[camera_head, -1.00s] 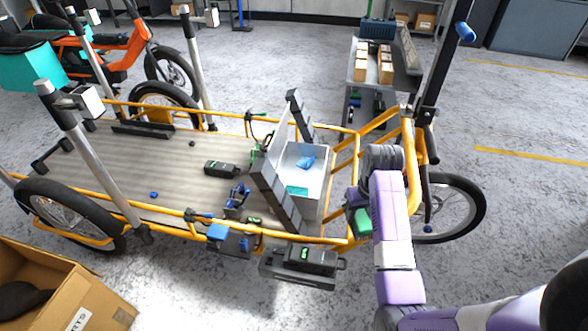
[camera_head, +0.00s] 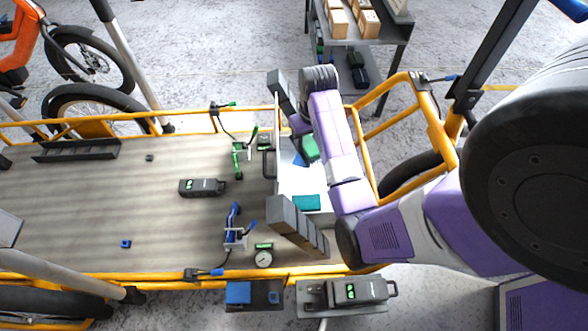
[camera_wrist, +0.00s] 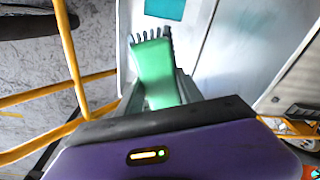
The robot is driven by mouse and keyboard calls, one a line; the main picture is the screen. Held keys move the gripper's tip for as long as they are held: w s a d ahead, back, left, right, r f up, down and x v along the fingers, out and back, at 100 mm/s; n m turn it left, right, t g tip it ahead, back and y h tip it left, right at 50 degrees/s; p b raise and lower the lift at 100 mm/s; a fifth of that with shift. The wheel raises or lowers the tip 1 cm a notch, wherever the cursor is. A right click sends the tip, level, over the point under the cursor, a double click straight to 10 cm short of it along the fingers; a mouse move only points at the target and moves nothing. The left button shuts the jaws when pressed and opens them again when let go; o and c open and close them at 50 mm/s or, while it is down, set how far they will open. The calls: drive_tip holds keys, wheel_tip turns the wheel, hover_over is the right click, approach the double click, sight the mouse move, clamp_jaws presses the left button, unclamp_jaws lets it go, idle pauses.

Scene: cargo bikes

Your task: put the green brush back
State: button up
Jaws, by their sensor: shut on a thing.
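My gripper (camera_wrist: 155,100) is shut on the green brush (camera_wrist: 156,70), and dark bristles show at its far end in the wrist view. In the head view the green brush (camera_head: 309,148) is held over the far part of the white box (camera_head: 287,183) on the cargo bike. Whether it touches the box floor I cannot tell. A teal piece (camera_head: 306,203) lies in the near part of the box, and it also shows in the wrist view (camera_wrist: 165,8). A blue piece (camera_head: 299,159) is partly hidden beside the brush.
Dark upright panels (camera_head: 297,228) stand at the box's near left. A yellow frame bar (camera_head: 381,128) runs along its right. A green clamp (camera_head: 238,160), a blue clamp (camera_head: 235,238), a gauge (camera_head: 263,258) and a dark meter (camera_head: 201,187) are on the bed. The bed's left is mostly clear.

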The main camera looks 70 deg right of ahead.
sight(304, 181)
wheel_tip(304, 181, down, 20)
drive_tip(key=b, duration=0.6)
drive_tip(key=shift+r+b, duration=0.1)
drive_tip(key=shift+b, duration=0.25)
drive_tip(key=o, duration=1.3)
drive_tip(key=r+p, duration=0.1)
drive_tip(key=r, duration=0.3)
drive_tip(key=r+p, duration=0.2)
drive_tip(key=r, duration=0.2)
drive_tip(key=s+a+r+p, duration=0.1)
drive_tip(key=r, duration=0.3)
